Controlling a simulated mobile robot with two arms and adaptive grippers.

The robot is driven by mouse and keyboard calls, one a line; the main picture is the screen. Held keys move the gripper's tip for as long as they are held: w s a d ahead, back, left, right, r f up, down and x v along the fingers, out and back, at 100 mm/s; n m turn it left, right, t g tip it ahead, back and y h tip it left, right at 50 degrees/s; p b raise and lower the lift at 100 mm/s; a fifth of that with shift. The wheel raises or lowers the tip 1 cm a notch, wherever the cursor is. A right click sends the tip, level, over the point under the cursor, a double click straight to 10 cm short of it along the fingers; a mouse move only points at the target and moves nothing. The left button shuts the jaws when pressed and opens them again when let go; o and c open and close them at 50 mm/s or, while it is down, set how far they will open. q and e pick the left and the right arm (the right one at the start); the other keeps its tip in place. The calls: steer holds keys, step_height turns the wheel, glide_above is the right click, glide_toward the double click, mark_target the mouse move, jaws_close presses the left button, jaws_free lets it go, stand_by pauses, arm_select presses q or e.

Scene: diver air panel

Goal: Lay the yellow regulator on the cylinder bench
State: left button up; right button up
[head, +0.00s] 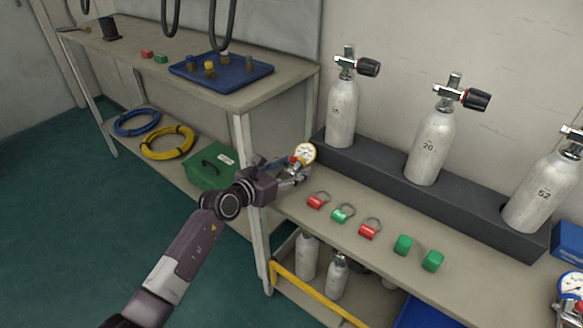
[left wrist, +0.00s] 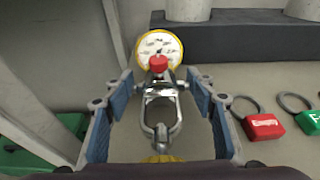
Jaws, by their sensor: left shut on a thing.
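The yellow regulator (head: 305,153) has a yellow-rimmed gauge, a red knob and a chrome yoke. My left gripper (head: 291,172) is shut on it, at the left end of the cylinder bench (head: 388,262). In the left wrist view the regulator (left wrist: 160,50) lies between the two blue-padded fingers of the gripper (left wrist: 160,98), gauge pointing away. I cannot tell whether the regulator touches the bench top. My right gripper is not in view.
Red and green ring tags (head: 343,213) and green blocks (head: 403,244) lie along the bench front. Silver cylinders (head: 431,145) stand in a dark rack (head: 385,178) behind. A blue-rimmed gauge (head: 572,284) is at the right. A workbench (head: 240,100) with a blue tray (head: 188,72) stands left.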

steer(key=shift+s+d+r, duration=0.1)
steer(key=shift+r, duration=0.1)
arm_select(q)
steer(key=o, duration=1.7)
steer(key=shift+o, duration=0.6)
steer(key=shift+s+f, duration=0.1)
steer(key=shift+f, duration=0.2)
steer(key=v, duration=1.2)
steer(key=shift+r, duration=0.2)
